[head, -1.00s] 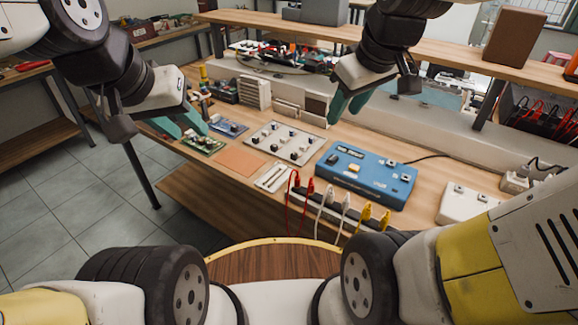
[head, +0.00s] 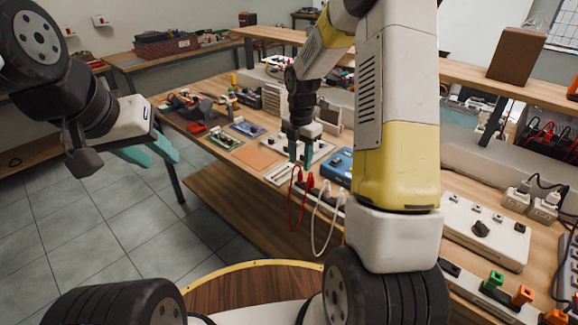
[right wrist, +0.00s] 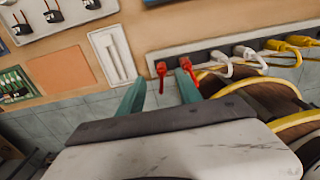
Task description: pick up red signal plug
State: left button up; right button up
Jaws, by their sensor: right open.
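Two red signal plugs stand side by side in a dark strip along the table's front edge. The left plug (head: 297,172) and the right plug (head: 310,181) show below my right gripper (head: 300,160). In the right wrist view, the left plug (right wrist: 161,70) appears between the open teal fingertips (right wrist: 160,82). The right plug (right wrist: 185,63) appears just beyond the right fingertip; I cannot tell whether they touch. My right gripper is empty. My left gripper (head: 164,161) is open and empty, over the floor left of the table.
White plugs (right wrist: 218,57) and yellow plugs (right wrist: 277,45) with cables sit farther right along the strip. A blue box (head: 338,165) is partly hidden by my right arm.

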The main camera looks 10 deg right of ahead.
aim_at(301, 174)
jog(key=f, duration=0.6)
jog(key=shift+d, duration=0.2)
grip_shut()
